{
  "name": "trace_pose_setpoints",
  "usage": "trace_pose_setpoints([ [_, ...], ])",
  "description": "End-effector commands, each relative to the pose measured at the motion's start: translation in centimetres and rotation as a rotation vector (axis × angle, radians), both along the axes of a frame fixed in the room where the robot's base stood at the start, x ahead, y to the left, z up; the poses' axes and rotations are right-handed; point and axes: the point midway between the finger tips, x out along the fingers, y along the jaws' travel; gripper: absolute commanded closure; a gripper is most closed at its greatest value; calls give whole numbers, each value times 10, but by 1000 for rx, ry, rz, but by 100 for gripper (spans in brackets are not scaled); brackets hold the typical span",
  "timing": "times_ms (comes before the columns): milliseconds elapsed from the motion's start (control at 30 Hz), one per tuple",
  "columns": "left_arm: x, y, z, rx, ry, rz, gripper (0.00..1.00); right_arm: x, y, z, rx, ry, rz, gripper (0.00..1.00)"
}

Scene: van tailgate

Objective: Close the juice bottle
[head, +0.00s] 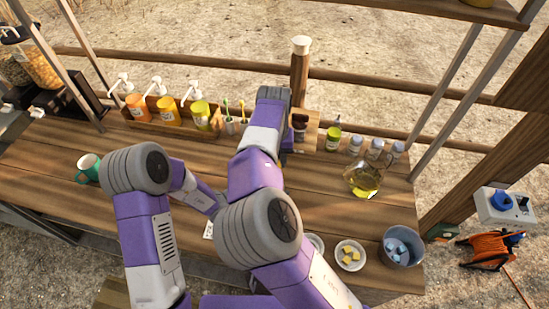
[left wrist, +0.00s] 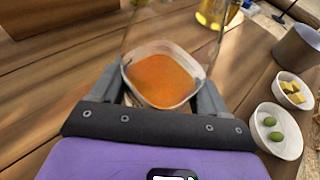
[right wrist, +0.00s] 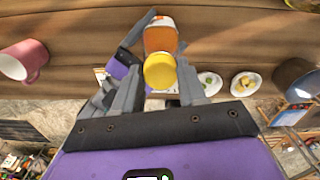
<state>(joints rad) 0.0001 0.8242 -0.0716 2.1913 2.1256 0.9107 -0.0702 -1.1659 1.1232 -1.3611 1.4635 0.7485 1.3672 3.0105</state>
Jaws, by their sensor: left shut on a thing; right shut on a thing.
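The juice bottle (left wrist: 160,78) is clear with orange juice in it. In the left wrist view my left gripper (left wrist: 158,92) is shut around it. In the right wrist view the bottle (right wrist: 160,38) shows just beyond a round yellow cap (right wrist: 159,72). My right gripper (right wrist: 160,82) is shut on that cap, one finger on each side. The cap overlaps the bottle's near end in this view. I cannot tell whether it touches the bottle or sits apart. In the head view my arms hide both grippers, the bottle and the cap.
On the wooden counter (head: 330,215) stand a pump-bottle rack (head: 150,127), a green mug (head: 88,167), a glass oil jug (head: 364,180) and several small bottles. A bowl of yellow cubes (head: 350,255) and a grey bucket (head: 400,248) are at the front right.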

Motion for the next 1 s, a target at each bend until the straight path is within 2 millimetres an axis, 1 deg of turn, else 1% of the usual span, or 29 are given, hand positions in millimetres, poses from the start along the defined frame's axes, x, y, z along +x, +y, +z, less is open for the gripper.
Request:
trace_pose_setpoints([
  [33,2,2,0,-1,1,7,100,0,-1,0,-1,1,0,54],
  [167,1,1,0,-1,1,6,100,0,0,1,-1,0,1,35],
  [200,1,1,0,-1,1,5,100,0,0,1,0,0,1,34],
  [467,1,0,0,-1,0,1,100,1,0,3,0,-2,2,34],
  [567,0,0,0,-1,0,1,100,1,0,13,0,-4,3,34],
  [700,0,0,0,-1,0,0,100,1,0,33,0,-4,3,34],
  [800,0,0,0,-1,0,0,100,1,1,42,1,-3,3,34],
  [1000,0,0,0,-1,0,0,100,0,0,46,1,-2,3,34],
])
